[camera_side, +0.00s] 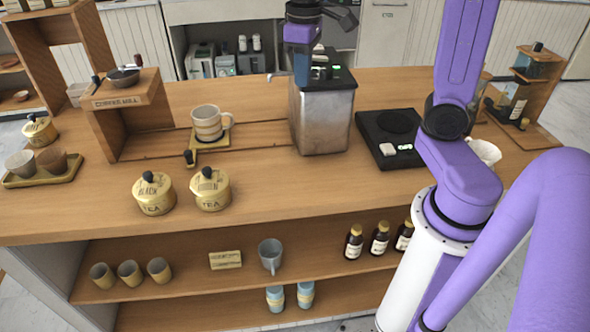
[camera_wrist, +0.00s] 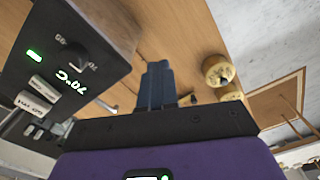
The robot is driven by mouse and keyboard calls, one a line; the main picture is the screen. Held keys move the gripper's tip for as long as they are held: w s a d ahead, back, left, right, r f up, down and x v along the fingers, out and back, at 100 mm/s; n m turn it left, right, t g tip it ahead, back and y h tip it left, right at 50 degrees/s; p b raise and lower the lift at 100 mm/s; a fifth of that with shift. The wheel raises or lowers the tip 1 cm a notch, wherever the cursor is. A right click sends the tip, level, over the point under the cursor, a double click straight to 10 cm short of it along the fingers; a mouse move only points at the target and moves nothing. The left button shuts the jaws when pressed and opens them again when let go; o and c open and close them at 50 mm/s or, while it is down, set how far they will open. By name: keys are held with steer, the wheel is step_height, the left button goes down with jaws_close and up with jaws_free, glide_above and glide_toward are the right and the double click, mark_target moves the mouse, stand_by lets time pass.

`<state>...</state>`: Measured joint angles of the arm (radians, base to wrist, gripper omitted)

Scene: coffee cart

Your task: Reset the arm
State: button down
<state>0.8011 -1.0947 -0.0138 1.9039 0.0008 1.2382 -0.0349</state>
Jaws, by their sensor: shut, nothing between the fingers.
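My purple and black gripper (camera_side: 302,68) hangs in the air over the counter, in front of or above the metal machine (camera_side: 323,115). In the wrist view its two blue-grey fingers (camera_wrist: 157,75) are together and hold nothing. The purple arm comes from the right side of the side view. The exact gap between the fingertips and the machine is hard to judge.
The machine's display panel (camera_wrist: 65,75) is close on the left in the wrist view. A striped mug (camera_side: 208,124) stands left of the machine. Two tea canisters (camera_side: 154,194) (camera_side: 210,189) are at the front. A black scale (camera_side: 385,135) is at right. The front middle is clear.

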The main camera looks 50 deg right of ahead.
steer(key=s+a+f+n, duration=0.3)
steer(key=s+f+n, duration=0.1)
steer(key=s, duration=0.6)
steer(key=s+a+f+n, duration=0.3)
steer(key=s+f+n, duration=0.1)
steer(key=s, duration=0.6)
steer(key=shift+s+a+f+n, duration=0.15)
steer(key=shift+s+a+n, duration=0.15)
steer(key=shift+s+n, duration=0.1)
